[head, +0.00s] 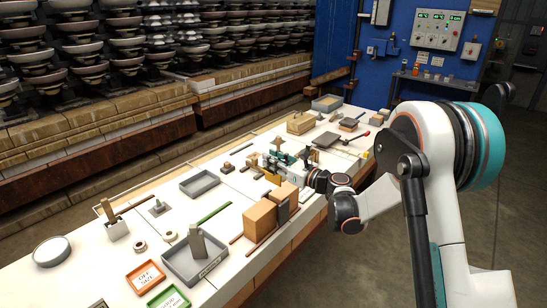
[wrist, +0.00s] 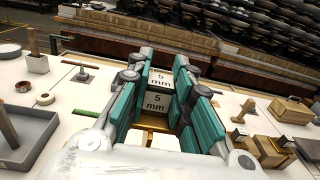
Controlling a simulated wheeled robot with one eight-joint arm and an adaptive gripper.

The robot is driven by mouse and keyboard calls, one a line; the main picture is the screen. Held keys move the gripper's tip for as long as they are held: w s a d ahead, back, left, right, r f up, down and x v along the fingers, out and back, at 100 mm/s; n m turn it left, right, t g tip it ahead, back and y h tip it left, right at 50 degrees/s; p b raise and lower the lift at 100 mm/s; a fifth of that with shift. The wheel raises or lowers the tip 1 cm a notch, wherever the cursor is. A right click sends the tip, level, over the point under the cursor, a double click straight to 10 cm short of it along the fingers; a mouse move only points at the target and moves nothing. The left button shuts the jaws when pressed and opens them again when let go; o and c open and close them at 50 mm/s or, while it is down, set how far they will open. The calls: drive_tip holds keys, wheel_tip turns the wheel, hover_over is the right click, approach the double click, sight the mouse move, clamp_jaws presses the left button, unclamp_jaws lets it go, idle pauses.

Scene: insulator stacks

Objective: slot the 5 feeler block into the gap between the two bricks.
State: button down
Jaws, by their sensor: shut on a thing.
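My gripper (wrist: 166,85) has teal-padded fingers and is shut on the 5 feeler block (wrist: 156,102), a pale grey block with "5 mm" in black on two faces. A yellow-brown surface shows below the block between the fingers; I cannot tell what it is. In the head view my gripper (head: 283,160) is over the middle of the bench, and the block in it is too small to make out. Two tan blocks, likely the bricks, stand just nearer the camera: one (head: 259,219) in front, one (head: 285,192) behind.
A grey tray with an upright block (head: 187,268) stands at the near end of the white bench. Another grey tray (head: 200,184) lies farther back. A wooden box (head: 300,123) and dark plates (head: 328,139) lie beyond my gripper. A green strip (head: 214,213) lies on the bench.

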sight(273, 174)
drive_tip(key=shift+a+b, duration=0.1)
drive_tip(key=shift+b, duration=0.2)
drive_tip(key=shift+f+b, duration=2.05)
drive_tip(key=shift+f, duration=0.9)
wheel_tip(273, 174, down, 7)
idle(2.4)
drive_tip(key=c, duration=1.3)
unclamp_jaws()
drive_tip(key=shift+r, duration=0.1)
drive_tip(key=shift+c, duration=0.2)
drive_tip(key=v, duration=1.2)
drive_tip(key=shift+s+r, duration=0.1)
